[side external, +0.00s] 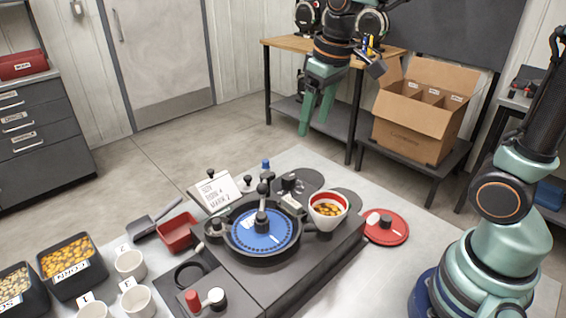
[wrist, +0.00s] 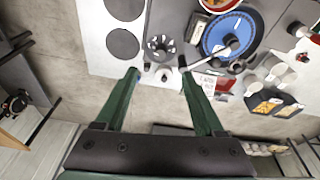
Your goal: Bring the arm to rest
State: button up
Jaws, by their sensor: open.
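My gripper (side external: 318,112) hangs high above the far side of the work table in the side view, with its two green fingers pointing down. In the wrist view its fingers (wrist: 160,72) are spread apart with nothing between them. The seed meter stands on the table, its blue disc (side external: 265,230) seated in a dark round housing; the disc also shows in the wrist view (wrist: 240,25). A red-rimmed white hopper (side external: 319,222) with orange seeds sits at the meter's right. My gripper is clear of these things.
A red disc (side external: 386,238) lies right of the meter. A sign card (side external: 216,190), red tray (side external: 178,232), scoop (side external: 147,226), corn bin (side external: 48,268) and white cups (side external: 130,265) are at its left. Behind stand a wooden bench (side external: 290,43) and a cardboard box (side external: 410,135).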

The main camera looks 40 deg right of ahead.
jog(key=s+m+t, duration=0.1)
jog(key=s+t, duration=0.2)
jog(key=s, duration=0.5)
jog(key=shift+d, duration=0.35)
